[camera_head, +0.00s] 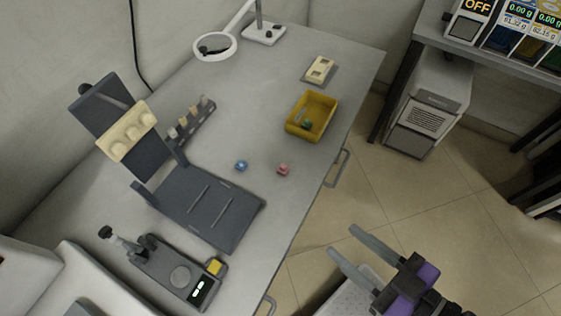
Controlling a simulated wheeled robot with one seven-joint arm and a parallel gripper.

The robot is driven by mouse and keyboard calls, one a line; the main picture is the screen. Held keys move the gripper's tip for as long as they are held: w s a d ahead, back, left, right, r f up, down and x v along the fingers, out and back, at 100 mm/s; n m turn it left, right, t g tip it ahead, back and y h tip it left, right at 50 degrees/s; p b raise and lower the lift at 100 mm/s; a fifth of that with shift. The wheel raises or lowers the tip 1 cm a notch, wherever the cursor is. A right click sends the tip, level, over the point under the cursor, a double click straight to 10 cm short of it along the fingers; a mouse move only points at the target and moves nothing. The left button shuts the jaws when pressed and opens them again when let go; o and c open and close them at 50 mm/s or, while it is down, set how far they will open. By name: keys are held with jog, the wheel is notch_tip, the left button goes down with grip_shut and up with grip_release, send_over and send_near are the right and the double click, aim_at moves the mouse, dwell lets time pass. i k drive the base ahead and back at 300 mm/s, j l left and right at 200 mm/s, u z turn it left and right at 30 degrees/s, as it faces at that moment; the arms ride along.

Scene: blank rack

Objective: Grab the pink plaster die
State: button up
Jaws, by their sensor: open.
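A small pink die (284,169) lies on the grey table (262,205), near its right edge. It is the only pink thing I see on the table. My gripper (342,241) is open and empty, with two grey fingers pointing up and left. It is to the lower right of the die, beyond the table's edge in the picture, with floor behind it. Gripper and die are clearly apart.
A small blue die (241,165) lies left of the pink one. A dark stand (225,230) is to the left, and a gauge device (165,272) is below. A handle (337,168) juts from the table's side.

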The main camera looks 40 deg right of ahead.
aim_at(283, 169)
jog(key=j+z, duration=0.2)
jog(key=z, duration=0.2)
jog(key=j+z, duration=0.2)
jog(key=z, duration=0.2)
jog(key=k+j+z, duration=0.1)
jog(key=j, duration=0.3)
jog(key=k+j+z, duration=0.1)
jog(key=j, duration=0.35)
jog(key=k+j+z, duration=0.1)
jog(key=k+j, duration=0.2)
jog(key=k+j+z, duration=0.1)
jog(key=j, duration=0.35)
jog(key=k, duration=0.1)
